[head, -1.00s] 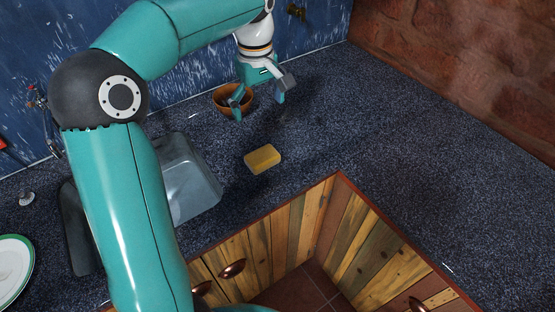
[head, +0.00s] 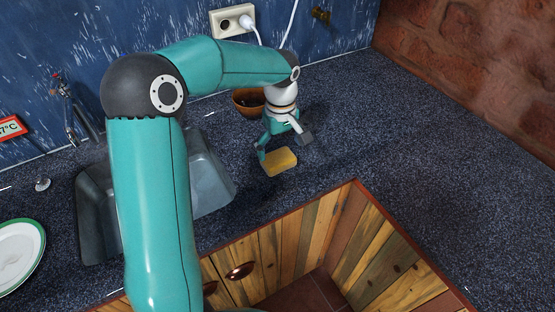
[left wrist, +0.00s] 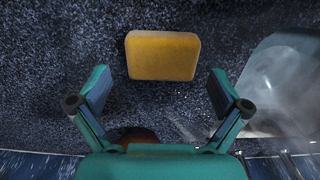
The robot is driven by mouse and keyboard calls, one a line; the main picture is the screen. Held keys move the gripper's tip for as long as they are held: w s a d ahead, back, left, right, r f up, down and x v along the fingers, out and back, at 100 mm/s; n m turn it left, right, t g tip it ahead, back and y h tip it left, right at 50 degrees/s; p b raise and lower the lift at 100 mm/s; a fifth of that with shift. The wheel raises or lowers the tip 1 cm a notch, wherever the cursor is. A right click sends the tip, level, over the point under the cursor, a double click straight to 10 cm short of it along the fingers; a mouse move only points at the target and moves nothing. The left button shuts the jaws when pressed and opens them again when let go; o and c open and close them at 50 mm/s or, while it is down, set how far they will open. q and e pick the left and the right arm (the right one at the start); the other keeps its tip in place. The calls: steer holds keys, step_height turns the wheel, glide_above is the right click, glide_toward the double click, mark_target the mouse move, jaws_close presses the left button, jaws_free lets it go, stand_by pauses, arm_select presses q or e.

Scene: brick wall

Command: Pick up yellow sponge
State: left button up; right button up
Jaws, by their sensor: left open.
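The yellow sponge (head: 280,163) lies flat on the dark speckled countertop, between the sink and the counter's inner corner. My left gripper (head: 282,152) is open and points down just above and behind the sponge. In the left wrist view the sponge (left wrist: 163,56) lies ahead of the open fingertips (left wrist: 162,88), roughly centred between them, and nothing is held. A gap to the sponge shows there. My right gripper is not in view.
A brown bowl (head: 248,101) stands behind the gripper near the blue wall. The sink (head: 207,182) is left of the sponge. A white plate (head: 17,254) with a green rim is at far left. The counter (head: 430,180) at right is clear.

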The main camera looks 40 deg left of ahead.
mark_target(279, 157)
arm_select(q)
steer(key=shift+a+f+p, duration=0.15)
steer(key=shift+f+p, duration=0.05)
steer(key=shift+f, duration=1)
steer(key=shift+a+f+p, duration=0.15)
steer(key=shift+f, duration=1)
steer(key=c, duration=0.7)
steer(key=shift+r, duration=0.1)
step_height(279, 157, up, 20)
steer(key=shift+f+p, duration=0.1)
steer(key=shift+p, duration=0.2)
